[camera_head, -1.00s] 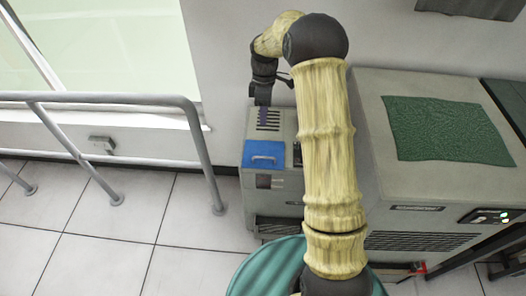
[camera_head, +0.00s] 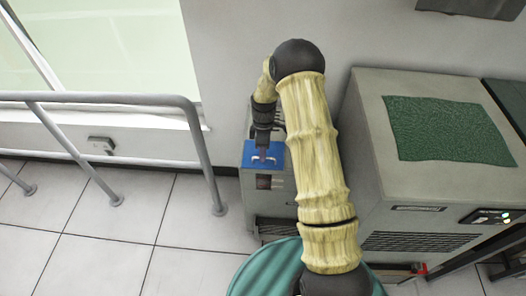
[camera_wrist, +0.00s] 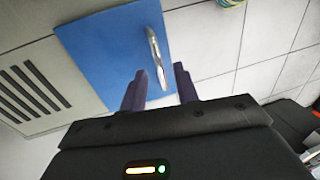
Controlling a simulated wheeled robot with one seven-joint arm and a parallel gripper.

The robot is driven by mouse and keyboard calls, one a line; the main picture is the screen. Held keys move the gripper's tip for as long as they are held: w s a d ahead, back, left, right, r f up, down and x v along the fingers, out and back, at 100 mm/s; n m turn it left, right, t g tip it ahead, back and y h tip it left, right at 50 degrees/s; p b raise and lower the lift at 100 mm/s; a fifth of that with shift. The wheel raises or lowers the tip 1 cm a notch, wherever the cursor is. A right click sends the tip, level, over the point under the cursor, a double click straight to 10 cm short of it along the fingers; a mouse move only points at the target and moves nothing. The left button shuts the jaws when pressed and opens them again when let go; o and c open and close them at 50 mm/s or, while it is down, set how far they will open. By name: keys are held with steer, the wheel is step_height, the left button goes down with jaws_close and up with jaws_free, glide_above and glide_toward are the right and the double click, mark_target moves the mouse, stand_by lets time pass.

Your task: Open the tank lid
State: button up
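The tank (camera_head: 262,205) is a grey cabinet by the wall, with a blue lid (camera_head: 249,155) on its top front. The lid looks closed and flat. In the wrist view the lid (camera_wrist: 105,50) fills the upper middle, with a silver bar handle (camera_wrist: 156,55) along its right side. My gripper (camera_wrist: 160,85) has two dark purple fingers, apart and empty. The handle's near end appears between the fingertips in that view. In the head view my gripper (camera_head: 263,153) is over the lid and hides part of it; whether it touches the handle cannot be told.
A larger grey cabinet (camera_head: 395,200) with a green cloth (camera_head: 450,130) stands to the right of the tank. A metal railing (camera_head: 200,155) stands to the left. A vent grille (camera_wrist: 30,90) is beside the lid.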

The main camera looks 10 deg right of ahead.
steer(key=shift+f, duration=0.15)
jaws_close()
steer(key=shift+s, duration=0.1)
